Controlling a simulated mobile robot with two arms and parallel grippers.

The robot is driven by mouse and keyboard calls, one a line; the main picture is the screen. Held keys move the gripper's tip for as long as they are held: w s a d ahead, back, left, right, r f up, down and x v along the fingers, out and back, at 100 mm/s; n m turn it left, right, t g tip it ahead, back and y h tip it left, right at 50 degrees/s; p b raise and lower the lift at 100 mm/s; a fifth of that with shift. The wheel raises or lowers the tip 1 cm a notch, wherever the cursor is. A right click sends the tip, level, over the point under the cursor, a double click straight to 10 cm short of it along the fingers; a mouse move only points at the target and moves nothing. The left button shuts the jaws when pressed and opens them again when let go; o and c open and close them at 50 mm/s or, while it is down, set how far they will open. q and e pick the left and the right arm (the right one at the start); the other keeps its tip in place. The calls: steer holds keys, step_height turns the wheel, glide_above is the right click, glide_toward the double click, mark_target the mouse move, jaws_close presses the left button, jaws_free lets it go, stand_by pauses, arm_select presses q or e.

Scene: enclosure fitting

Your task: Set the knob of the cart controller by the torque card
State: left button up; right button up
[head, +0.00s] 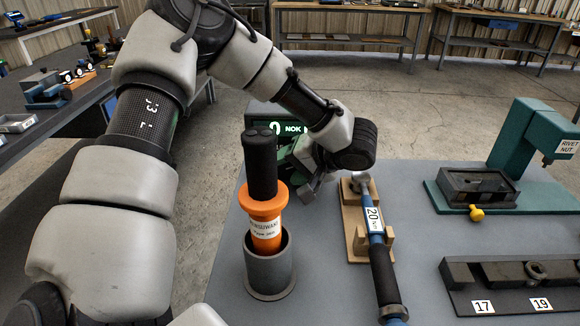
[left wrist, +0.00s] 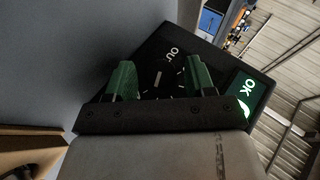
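The cart controller (head: 262,118) stands at the back left of the grey table, its green display showing 0 and NOK. In the left wrist view the dark controller face (left wrist: 175,45) carries white dial ticks, and part of its lit display (left wrist: 243,92) shows. A short white mark between the fingers may be the knob's pointer; the dark knob's outline is unclear. My left gripper (left wrist: 160,80) is at the dial, fingers apart, with no clear contact visible. A white label reading 20 (head: 374,219) sits on the blue torque wrench (head: 377,238). I see no separate torque card. My right gripper is out of view.
An orange tool with a black grip (head: 264,215) stands in a grey cup (head: 270,278) close to my left arm. The wrench lies on a wooden cradle (head: 352,222). A green rivet nut press (head: 515,145) and a rack labelled 17 and 19 (head: 500,303) are at right.

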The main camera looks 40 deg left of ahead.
arm_select(q)
steer(key=shift+o, duration=0.2)
steer(key=shift+d, duration=0.1)
steer(key=p+v, duration=0.4)
steer(key=v, duration=0.6)
steer(key=shift+d+r+p, duration=0.25)
steer(key=shift+p, duration=0.1)
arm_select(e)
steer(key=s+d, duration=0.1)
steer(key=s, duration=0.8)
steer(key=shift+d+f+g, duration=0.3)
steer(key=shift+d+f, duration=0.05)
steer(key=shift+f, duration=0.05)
arm_select(q)
steer(key=shift+w, duration=0.1)
